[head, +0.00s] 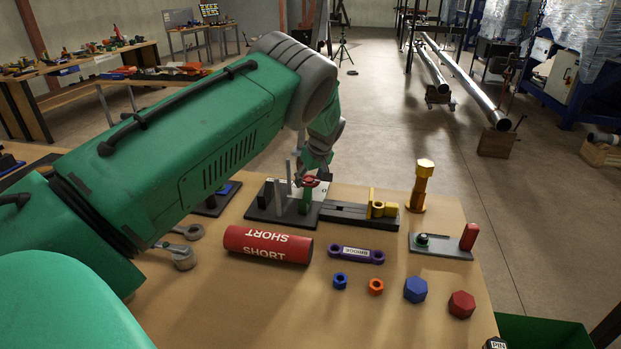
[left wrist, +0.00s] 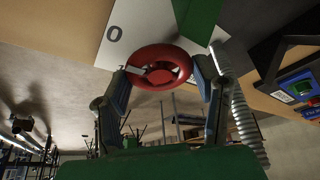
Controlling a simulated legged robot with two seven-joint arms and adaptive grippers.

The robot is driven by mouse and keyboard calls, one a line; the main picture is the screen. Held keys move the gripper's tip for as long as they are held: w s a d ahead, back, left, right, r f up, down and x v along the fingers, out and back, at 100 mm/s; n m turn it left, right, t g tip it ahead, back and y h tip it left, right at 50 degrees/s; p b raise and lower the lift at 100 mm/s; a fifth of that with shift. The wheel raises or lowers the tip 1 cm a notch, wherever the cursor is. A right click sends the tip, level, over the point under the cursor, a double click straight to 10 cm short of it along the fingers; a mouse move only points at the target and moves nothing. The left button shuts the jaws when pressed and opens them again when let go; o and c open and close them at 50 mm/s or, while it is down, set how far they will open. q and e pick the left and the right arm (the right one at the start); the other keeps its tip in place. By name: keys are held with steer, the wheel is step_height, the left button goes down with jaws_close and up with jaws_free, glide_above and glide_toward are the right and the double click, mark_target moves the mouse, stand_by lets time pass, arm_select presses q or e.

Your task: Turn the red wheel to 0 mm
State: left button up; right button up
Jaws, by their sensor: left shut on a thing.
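The red wheel (head: 310,181) sits on top of a green post (head: 306,200) on a dark base plate at the back of the table. In the left wrist view the red wheel (left wrist: 160,66) lies between the two fingers, with a white plate (left wrist: 135,28) marked "0" behind it. My left gripper (left wrist: 158,80) is shut on the wheel's rim, one finger on each side. In the head view my left gripper (head: 312,168) comes down onto the wheel from above and hides part of it. A pointer over the scale is too small to read. My right gripper is out of view.
A red cylinder marked SHORT (head: 268,244) lies in front of the wheel's base. A grey and yellow fixture (head: 355,212) stands right of it. A purple bridge piece (head: 356,254), blue nut (head: 340,281), orange nut (head: 376,287) and coloured hexagons lie nearer the front.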

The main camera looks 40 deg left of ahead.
arm_select(q)
steer(key=shift+w, duration=0.1)
steer(key=o, duration=0.9)
steer(key=v, duration=1.1)
steer(key=shift+d+r, duration=0.25)
steer(key=shift+r, duration=0.1)
steer(key=shift+f, duration=0.1)
